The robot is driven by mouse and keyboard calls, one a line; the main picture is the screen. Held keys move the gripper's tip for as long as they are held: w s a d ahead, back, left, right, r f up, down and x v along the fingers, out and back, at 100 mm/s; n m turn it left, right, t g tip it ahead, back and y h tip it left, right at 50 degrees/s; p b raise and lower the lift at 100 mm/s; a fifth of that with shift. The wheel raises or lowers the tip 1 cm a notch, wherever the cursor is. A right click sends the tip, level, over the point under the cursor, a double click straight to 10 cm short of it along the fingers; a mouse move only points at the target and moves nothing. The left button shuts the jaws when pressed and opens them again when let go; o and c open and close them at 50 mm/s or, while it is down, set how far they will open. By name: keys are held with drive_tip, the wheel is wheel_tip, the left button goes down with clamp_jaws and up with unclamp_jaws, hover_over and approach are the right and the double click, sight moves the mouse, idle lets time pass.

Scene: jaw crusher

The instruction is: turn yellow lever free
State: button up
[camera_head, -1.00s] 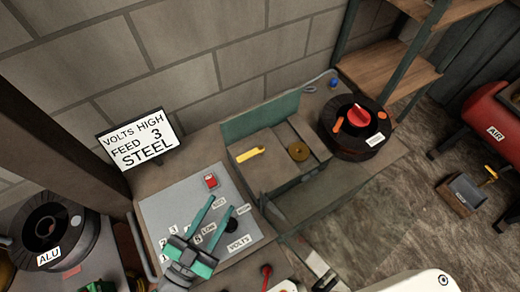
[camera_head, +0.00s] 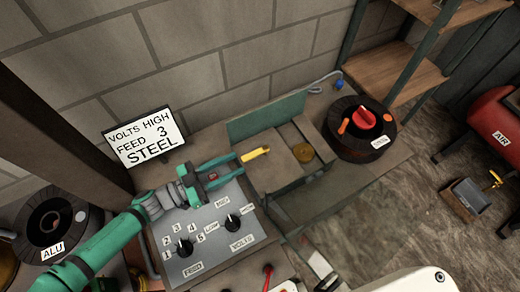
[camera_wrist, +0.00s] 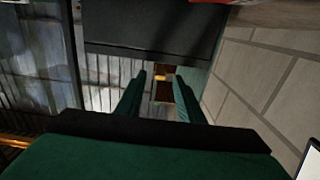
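The yellow lever (camera_head: 255,154) lies on the wire-feed compartment, just past the right edge of the grey control panel. My gripper (camera_head: 238,164) is open above the panel's upper right, its two green fingers pointing right toward the lever's left end. In the wrist view a small yellow patch, likely the lever (camera_wrist: 160,76), shows ahead between the open fingertips (camera_wrist: 161,84). The fingers do not appear closed on it. A brass-coloured round part (camera_head: 303,153) sits right of the lever.
The panel has a FEED knob (camera_head: 185,248) and a VOLTS knob (camera_head: 233,221). A sign (camera_head: 144,138) reads VOLTS HIGH, FEED 3, STEEL. A raised green cover (camera_head: 266,118) stands behind the lever. A dark spool with a red knob (camera_head: 363,119) stands to the right.

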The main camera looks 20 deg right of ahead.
sight(262, 150)
drive_tip(key=d, duration=0.3)
drive_tip(key=w+d, duration=0.1)
drive_tip(key=d, duration=0.3)
drive_tip(key=w+d, duration=0.1)
drive_tip(key=d, duration=0.2)
drive_tip(key=shift+w+d, duration=0.1)
drive_tip(key=shift+d, duration=0.2)
clamp_jaws()
